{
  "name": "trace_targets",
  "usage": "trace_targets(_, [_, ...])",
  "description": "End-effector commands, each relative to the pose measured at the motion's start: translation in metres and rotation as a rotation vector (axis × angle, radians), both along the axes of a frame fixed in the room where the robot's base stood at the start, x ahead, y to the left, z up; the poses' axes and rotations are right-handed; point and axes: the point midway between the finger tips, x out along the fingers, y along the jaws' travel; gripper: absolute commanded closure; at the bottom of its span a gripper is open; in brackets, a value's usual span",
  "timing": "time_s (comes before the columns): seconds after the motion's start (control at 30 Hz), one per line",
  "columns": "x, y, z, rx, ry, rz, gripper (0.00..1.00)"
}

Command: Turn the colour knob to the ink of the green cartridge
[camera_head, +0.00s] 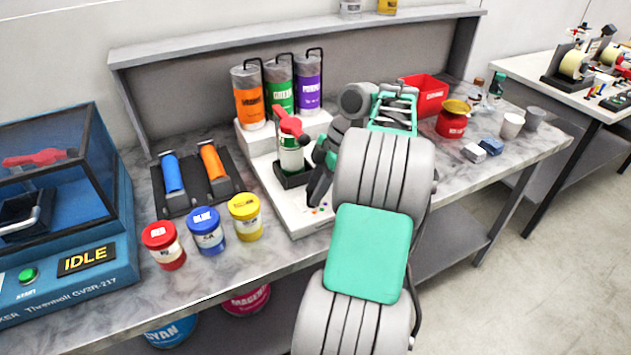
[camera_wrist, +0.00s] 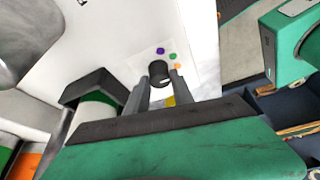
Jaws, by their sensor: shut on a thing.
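The green cartridge (camera_head: 279,88) stands upright at the back of the white machine (camera_head: 300,222), between an orange cartridge (camera_head: 249,103) and a purple cartridge (camera_head: 309,85). My gripper (camera_wrist: 160,82) is shut on the knob, one finger on each side. The knob's pointer cannot be made out clearly. In the head view, my gripper (camera_head: 316,198) hides the knob at the machine's front.
A bottle with a red-handled top (camera_head: 291,155) stands in a black holder on the machine, close to my gripper. Red, blue and yellow jars (camera_head: 245,218) stand left of the machine. A red bin (camera_head: 425,97) stands behind my arm to the right.

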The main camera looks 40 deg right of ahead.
Motion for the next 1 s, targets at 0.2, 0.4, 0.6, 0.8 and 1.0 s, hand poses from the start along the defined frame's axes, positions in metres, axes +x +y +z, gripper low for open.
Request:
trace_targets(0.2, [0.0017,-0.0004,0.0032,0.001,0.000,0.170,1.00])
trace_targets(0.4, [0.0022,-0.0005,0.0020,0.000,0.000,0.282,1.00])
trace_targets(0.6, [0.0025,-0.0006,0.0009,-0.001,0.001,0.341,1.00])
trace_targets(0.8, [0.0026,-0.0006,0.0003,-0.001,-0.001,0.360,1.00])
trace_targets(1.0, [0.0026,-0.0007,0.0000,-0.001,0.000,0.361,1.00])
